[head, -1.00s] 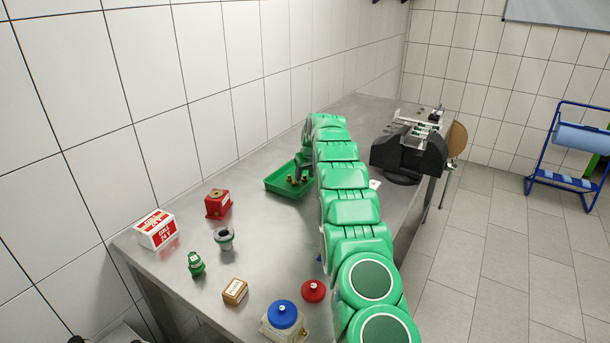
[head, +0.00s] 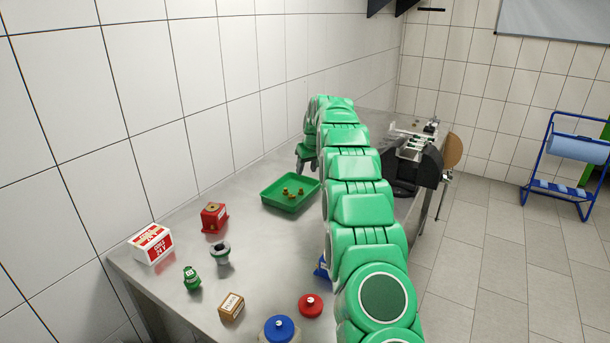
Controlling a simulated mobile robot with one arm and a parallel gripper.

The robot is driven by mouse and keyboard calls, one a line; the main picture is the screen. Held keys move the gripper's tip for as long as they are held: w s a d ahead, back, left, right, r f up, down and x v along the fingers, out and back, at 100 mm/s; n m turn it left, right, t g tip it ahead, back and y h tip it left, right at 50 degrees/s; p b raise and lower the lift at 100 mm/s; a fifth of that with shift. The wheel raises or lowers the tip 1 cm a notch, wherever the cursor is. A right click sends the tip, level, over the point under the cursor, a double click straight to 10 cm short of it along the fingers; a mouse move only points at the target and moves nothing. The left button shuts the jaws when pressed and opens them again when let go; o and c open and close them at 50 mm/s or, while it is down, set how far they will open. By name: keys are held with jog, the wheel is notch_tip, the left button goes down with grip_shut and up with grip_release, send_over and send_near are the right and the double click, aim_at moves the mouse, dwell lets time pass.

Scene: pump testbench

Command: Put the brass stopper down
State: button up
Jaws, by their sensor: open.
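Several small brass stoppers (head: 289,193) are in the green tray (head: 270,200) on the steel bench. I cannot tell them apart at this size. My gripper (head: 302,168) is above the bench just beyond the tray's far right corner, open, with nothing seen between its fingers. It is apart from the stoppers. My green arm hides part of the bench to the right of the tray.
A red block (head: 214,218), a white-and-red box (head: 151,243), a grey cup-like part (head: 220,253), a green bottle-like part (head: 191,278) and a brown box (head: 231,307) stand nearer. A red cap (head: 310,305) and a blue-capped container (head: 279,328) stand in front. A black machine (head: 430,165) stands behind my arm.

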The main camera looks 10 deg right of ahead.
jog(key=s+a+r+g, duration=0.1)
jog(key=s+a+r, duration=0.25)
jog(key=s, duration=0.65)
jog(key=s+a+r+m+g, duration=0.15)
jog(key=s+r, duration=0.25)
jog(key=s, duration=0.6)
jog(key=s+a+r+n+g, duration=0.1)
jog(key=s+a+r, duration=0.25)
jog(key=s, duration=0.65)
jog(key=s+f+m+g, duration=0.1)
jog(key=s+f, duration=0.2)
jog(key=s, duration=1.7)
jog(key=s+f+m+g+h, duration=0.1)
jog(key=s+f, duration=0.1)
jog(key=s, duration=1.9)
jog(key=shift+s+a+f+g, duration=0.3)
jog(key=shift+f+g, duration=0.05)
jog(key=shift+f, duration=0.05)
